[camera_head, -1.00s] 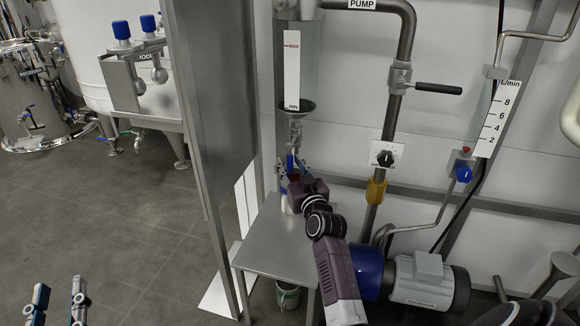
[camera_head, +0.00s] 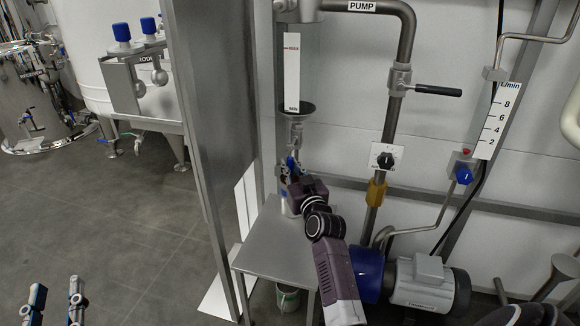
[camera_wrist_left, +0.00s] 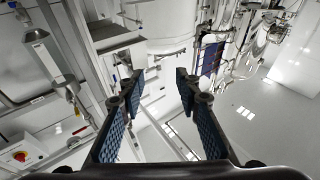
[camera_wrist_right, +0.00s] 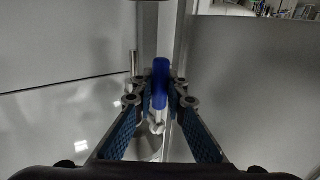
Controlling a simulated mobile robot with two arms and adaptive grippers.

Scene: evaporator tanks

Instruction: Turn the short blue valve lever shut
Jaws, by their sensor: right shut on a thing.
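The short blue valve lever (camera_head: 291,163) is below the glass cylinder's funnel, on a small metal valve (camera_head: 296,138). In the right wrist view the lever (camera_wrist_right: 160,84) stands upright between the fingertips. My right gripper (camera_head: 287,172) is shut on the lever, and its fingers cover part of it in the head view. My left gripper (camera_head: 57,290) is open and empty at the lower left, far from the valve. The left wrist view shows its fingers (camera_wrist_left: 155,85) spread with nothing between them.
A metal table (camera_head: 275,245) stands under the valve, bearing a partly hidden pale container. A tall steel post (camera_head: 215,150) is close on the left. Floor at left is clear.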

